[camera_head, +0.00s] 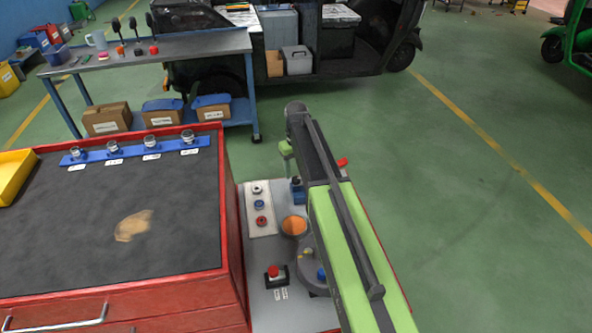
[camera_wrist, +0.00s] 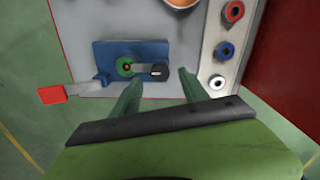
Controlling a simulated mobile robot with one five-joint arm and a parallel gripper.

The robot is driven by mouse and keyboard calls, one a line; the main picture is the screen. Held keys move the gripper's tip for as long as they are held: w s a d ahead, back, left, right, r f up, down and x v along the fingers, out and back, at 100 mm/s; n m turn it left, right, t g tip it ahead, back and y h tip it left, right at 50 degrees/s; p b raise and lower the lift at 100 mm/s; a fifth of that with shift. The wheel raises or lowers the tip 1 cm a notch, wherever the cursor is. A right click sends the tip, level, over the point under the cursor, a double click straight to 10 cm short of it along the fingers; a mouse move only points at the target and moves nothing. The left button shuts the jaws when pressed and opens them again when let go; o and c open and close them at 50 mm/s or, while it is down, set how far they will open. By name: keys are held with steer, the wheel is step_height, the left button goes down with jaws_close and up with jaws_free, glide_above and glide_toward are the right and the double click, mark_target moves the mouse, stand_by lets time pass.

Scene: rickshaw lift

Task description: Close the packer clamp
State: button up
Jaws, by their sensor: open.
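What looks like the packer clamp (camera_wrist: 112,52) is a blue block on the grey panel in the wrist view. It has a green ring (camera_wrist: 124,67), a dark round-ended piece (camera_wrist: 155,71) beside the ring, and a pale lever with a red end (camera_wrist: 52,94) sticking out to the left past the panel edge. My gripper (camera_wrist: 157,98) is open and empty, its two fingers apart just below the blue block. I cannot tell whether a finger touches it. In the head view, my arm hides much of the clamp; a bit of blue (camera_head: 297,190) and the red end (camera_head: 342,162) show.
Red, blue and white ringed buttons (camera_wrist: 225,50) line the panel's right side in the wrist view. An orange bowl (camera_head: 294,226) and a red push button (camera_head: 273,271) sit nearer on the panel. A red tool cabinet (camera_head: 232,222) stands to the left. Green floor is free to the right.

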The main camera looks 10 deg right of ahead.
mark_target(296, 179)
step_height(296, 179, up, 14)
steer(key=p, duration=1.2)
